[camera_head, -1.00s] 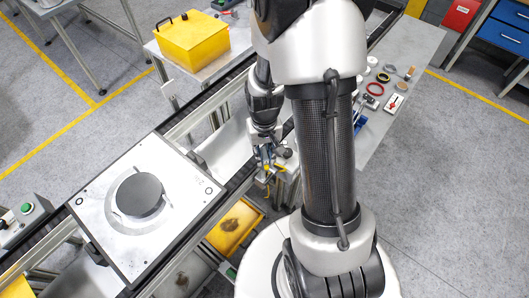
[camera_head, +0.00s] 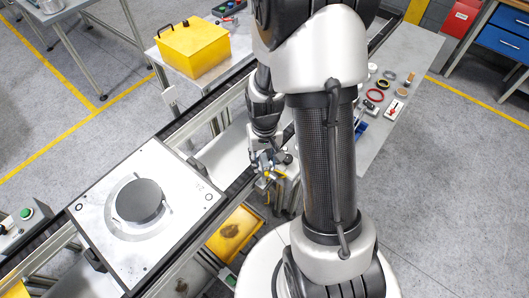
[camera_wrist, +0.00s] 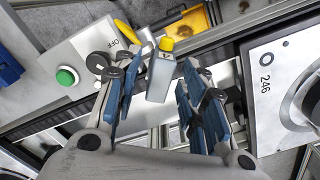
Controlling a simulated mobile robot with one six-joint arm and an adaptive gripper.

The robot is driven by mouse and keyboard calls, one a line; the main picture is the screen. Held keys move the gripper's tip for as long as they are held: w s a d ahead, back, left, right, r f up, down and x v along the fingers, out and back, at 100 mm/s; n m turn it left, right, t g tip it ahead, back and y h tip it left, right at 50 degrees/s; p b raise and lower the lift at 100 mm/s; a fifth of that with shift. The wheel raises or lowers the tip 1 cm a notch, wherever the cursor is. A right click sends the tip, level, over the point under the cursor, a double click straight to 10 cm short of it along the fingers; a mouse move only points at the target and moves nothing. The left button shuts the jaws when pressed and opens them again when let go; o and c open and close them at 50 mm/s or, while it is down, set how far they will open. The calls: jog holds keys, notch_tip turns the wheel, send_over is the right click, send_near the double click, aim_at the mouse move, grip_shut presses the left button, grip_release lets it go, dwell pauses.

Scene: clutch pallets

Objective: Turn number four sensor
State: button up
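A small grey block sensor (camera_wrist: 160,78) with a yellow top and a label that seems to read 4 shows in the wrist view, beside the conveyor rail. My gripper (camera_wrist: 161,100) has its blue-padded fingers spread, one on each side of the sensor in the picture. A gap shows between the sensor and both fingers, so it is not clasped. In the head view my gripper (camera_head: 268,162) hangs over the near side of the conveyor. The sensor is too small and too covered to make out well there.
A pallet (camera_head: 185,170) with a dark round disc sits on the conveyor at left; its plate (camera_wrist: 259,110) shows 246 in the wrist view. A control box with a green button (camera_wrist: 67,76), an OFF mark and a black knob stands close to my left finger. A yellow tray (camera_head: 236,232) lies below.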

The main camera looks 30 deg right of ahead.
aim_at(263, 161)
notch_tip(263, 161, up, 12)
jog(key=shift+f, duration=0.15)
dwell(0.5)
jog(key=s+a+r+n+t+b, duration=0.3)
jog(key=s+a+r+b, duration=0.3)
jog(key=s, duration=0.7)
jog(key=a+t+b, duration=0.1)
jog(key=a+b, duration=0.1)
jog(key=a, duration=0.1)
jog(key=shift+s+a+n+t+b, duration=0.3)
jog(key=shift+s+a+b, duration=0.1)
jog(key=shift+c, duration=0.5)
